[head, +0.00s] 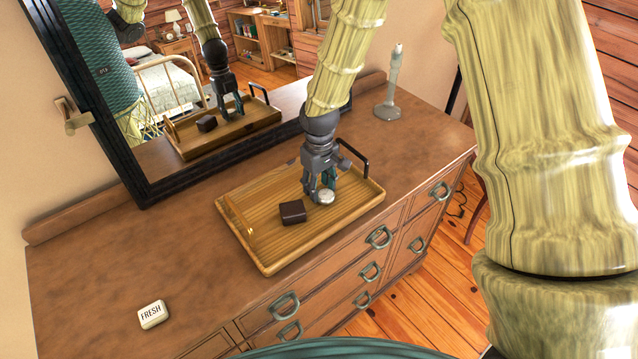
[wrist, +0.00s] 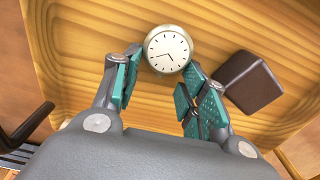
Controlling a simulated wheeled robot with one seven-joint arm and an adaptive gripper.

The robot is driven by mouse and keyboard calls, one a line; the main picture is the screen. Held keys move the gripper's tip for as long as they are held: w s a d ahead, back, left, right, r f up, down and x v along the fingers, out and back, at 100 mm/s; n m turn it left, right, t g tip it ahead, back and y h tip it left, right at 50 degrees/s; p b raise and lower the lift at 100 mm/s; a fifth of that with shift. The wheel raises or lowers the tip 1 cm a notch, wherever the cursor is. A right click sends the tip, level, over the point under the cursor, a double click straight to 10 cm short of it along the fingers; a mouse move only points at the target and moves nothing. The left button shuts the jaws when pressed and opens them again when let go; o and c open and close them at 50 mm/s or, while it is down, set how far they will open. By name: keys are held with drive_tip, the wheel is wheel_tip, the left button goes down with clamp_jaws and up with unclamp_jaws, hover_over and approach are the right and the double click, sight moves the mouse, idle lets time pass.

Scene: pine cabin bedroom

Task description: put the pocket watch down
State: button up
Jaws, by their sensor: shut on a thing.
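The pocket watch (wrist: 167,49) has a round white face with dark hands and a pale metal rim. It sits between the green-padded fingertips of my gripper (wrist: 158,82), which is shut on it. In the head view, the watch (head: 326,196) is at the fingertips of my gripper (head: 319,190), low over the right part of the wooden tray (head: 345,216). I cannot tell whether the watch touches the tray floor.
A small dark brown box (head: 293,212) lies in the tray, left of the watch; the wrist view shows it (wrist: 252,82) close beside a finger. A white "FRESH" block (head: 152,314), a pale candlestick (head: 388,90) and a mirror stand on the dresser (head: 110,270).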

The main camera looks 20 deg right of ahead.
sight(319, 189)
drive_tip(key=shift+f, duration=0.3)
drive_tip(key=shift+f, duration=0.2)
drive_tip(key=o, duration=1)
drive_tip(key=shift+o, duration=0.2)
drive_tip(key=shift+r, duration=0.3)
wheel_tip(319, 189, up, 12)
drive_tip(key=b, duration=0.4)
drive_tip(key=shift+f, duration=0.1)
